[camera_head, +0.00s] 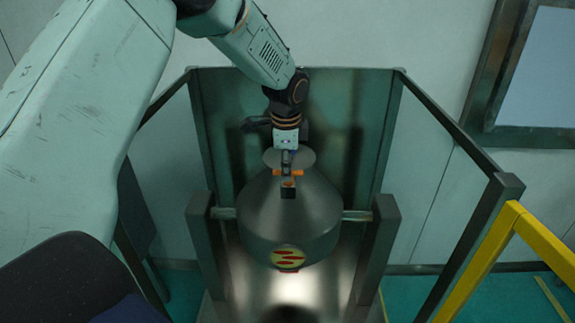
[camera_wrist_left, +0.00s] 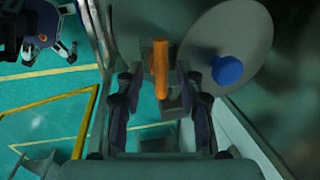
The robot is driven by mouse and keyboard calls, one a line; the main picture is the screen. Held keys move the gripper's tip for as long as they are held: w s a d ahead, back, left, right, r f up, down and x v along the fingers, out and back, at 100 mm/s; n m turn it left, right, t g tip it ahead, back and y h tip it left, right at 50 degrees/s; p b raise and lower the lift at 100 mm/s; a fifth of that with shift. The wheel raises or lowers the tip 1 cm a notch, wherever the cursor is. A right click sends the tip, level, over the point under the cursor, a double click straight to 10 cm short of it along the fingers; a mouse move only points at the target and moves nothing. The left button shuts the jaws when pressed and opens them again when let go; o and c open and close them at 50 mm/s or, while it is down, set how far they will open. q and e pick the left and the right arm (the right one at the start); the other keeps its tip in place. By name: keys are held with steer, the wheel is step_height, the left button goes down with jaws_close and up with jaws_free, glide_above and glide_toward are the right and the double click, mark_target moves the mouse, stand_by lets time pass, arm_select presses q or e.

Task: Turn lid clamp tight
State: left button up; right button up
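The lid clamp has an orange bar handle (camera_head: 293,172) on a dark metal block (camera_head: 289,192), at the front edge of the round lid on the grey vessel (camera_head: 300,222). In the left wrist view the orange bar (camera_wrist_left: 161,70) stands upright in the picture, between my left gripper's fingers. The grey lid (camera_wrist_left: 205,42) with a blue knob (camera_wrist_left: 228,70) is beside it at right. My left gripper (camera_wrist_left: 156,84) is open, with gaps visible on both sides of the bar. In the head view it (camera_head: 288,161) hides part of the lid. My right gripper is not in view.
A metal frame with two posts (camera_head: 375,250) holds the vessel by a cross bar (camera_head: 357,215). A yellow rail (camera_head: 485,255) stands at the right. A back panel (camera_head: 340,110) rises close behind the vessel. Open green floor (camera_wrist_left: 45,115) shows at left in the wrist view.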

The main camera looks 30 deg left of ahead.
arm_select(q)
steer(key=shift+d+f, duration=0.1)
steer(key=shift+d, duration=0.05)
steer(key=shift+s+a+f, duration=0.1)
steer(key=shift+a, duration=0.55)
steer(key=shift+c, duration=1.7)
steer(key=shift+w+d, duration=0.2)
steer(key=shift+d, duration=0.25)
jaws_close()
steer(key=shift+a, duration=0.1)
